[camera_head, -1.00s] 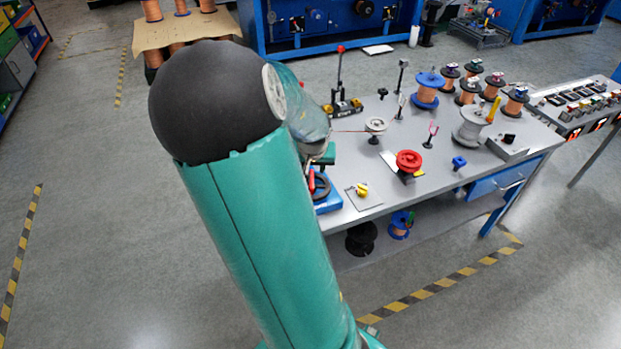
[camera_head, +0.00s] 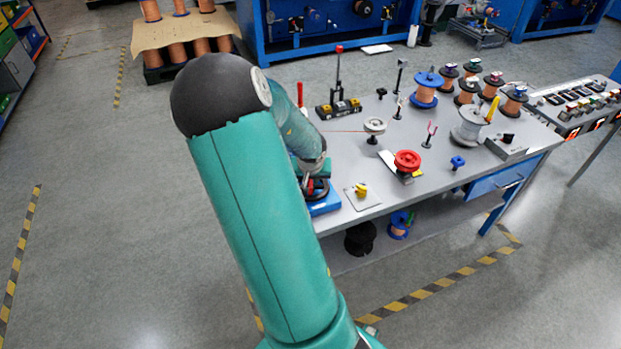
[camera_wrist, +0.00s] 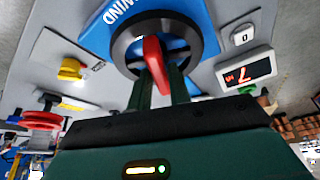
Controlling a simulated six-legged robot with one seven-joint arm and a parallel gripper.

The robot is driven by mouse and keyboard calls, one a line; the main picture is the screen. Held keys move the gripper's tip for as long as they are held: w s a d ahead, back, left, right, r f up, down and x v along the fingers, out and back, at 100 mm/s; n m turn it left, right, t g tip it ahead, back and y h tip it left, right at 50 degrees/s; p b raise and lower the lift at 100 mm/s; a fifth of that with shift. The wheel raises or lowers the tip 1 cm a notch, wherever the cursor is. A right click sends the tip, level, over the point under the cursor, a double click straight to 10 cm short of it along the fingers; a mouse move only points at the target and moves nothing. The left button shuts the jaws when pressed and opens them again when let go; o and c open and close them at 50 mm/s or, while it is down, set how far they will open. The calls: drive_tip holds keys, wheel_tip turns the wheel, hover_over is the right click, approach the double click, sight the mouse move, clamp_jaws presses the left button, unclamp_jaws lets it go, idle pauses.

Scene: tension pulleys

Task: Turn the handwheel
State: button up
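The handwheel (camera_wrist: 123,50) is a black spoked ring with an upright red handle (camera_wrist: 154,58), on a blue base marked "WIND" (camera_wrist: 97,35). In the head view my arm partly covers the handwheel (camera_head: 318,190), and its blue base (camera_head: 325,207) stands at the table's near left corner. My gripper (camera_wrist: 160,80) is over the wheel, its two dark green fingers on either side of the red handle. The fingers look apart, with the handle between them; firm contact cannot be made out.
A display with red digits (camera_wrist: 245,71) stands close right of the wheel in the wrist view. A yellow part (camera_head: 361,190) on a plate and a red pulley wheel (camera_head: 407,160) are nearby on the grey table (camera_head: 440,195). Several spools stand farther back.

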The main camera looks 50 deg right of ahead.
clamp_jaws()
drive_tip(key=shift+m, duration=0.3)
drive_tip(key=shift+m+g, duration=0.3)
drive_tip(key=shift+m, duration=0.1)
drive_tip(key=shift+o, duration=2.4)
unclamp_jaws()
